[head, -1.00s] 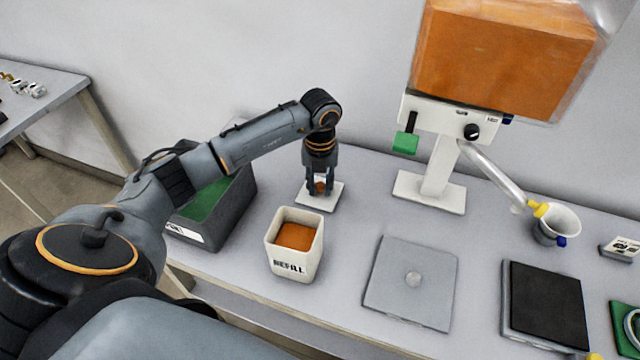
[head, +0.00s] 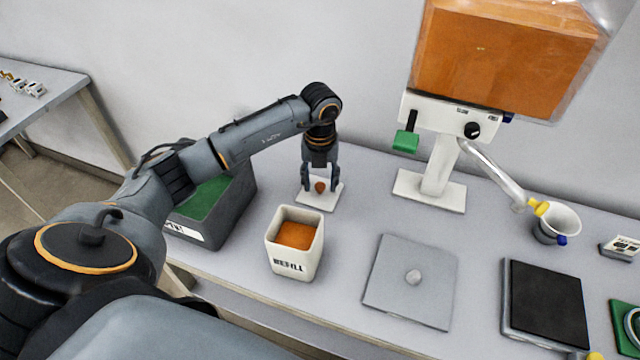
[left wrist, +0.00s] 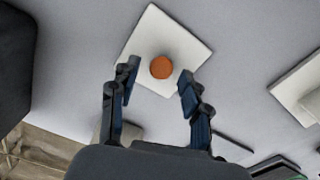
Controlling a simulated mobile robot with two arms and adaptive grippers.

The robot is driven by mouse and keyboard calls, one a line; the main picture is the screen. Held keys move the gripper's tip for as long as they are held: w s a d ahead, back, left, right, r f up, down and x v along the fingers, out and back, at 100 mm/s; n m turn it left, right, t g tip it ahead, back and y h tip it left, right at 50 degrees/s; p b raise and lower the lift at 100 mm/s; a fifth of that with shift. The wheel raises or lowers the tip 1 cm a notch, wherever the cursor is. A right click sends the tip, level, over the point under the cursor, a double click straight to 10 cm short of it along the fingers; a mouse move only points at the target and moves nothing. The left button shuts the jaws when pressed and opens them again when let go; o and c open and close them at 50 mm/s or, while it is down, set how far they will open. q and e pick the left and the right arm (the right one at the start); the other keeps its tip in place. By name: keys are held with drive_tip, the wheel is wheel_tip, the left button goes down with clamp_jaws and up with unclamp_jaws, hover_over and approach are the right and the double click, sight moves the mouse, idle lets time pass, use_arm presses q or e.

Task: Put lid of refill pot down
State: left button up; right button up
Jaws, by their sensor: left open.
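The lid of the refill pot (head: 326,203) is a white square plate with a brown-orange knob (head: 320,186). It lies flat on the table behind the pot, and it also shows in the left wrist view (left wrist: 183,28). My left gripper (head: 321,190) is open above the lid, with its fingers apart on either side of the knob and nothing held. In the left wrist view the gripper (left wrist: 156,85) has clear gaps to the knob. The white refill pot (head: 296,262) stands uncovered, with orange-brown contents. My right gripper is not in view.
A dark bin (head: 233,215) with a green inside stands left of the pot. The pump stand (head: 430,190) with its orange-filled canister (head: 500,60) is to the right. A grey plate (head: 390,290) and a black pad (head: 545,300) lie at the front right.

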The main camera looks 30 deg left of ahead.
sight(320, 186)
use_arm(q)
wheel_tip(320, 186, up, 11)
drive_tip(key=b, duration=0.1)
drive_tip(key=shift+f, duration=0.15)
idle(0.4)
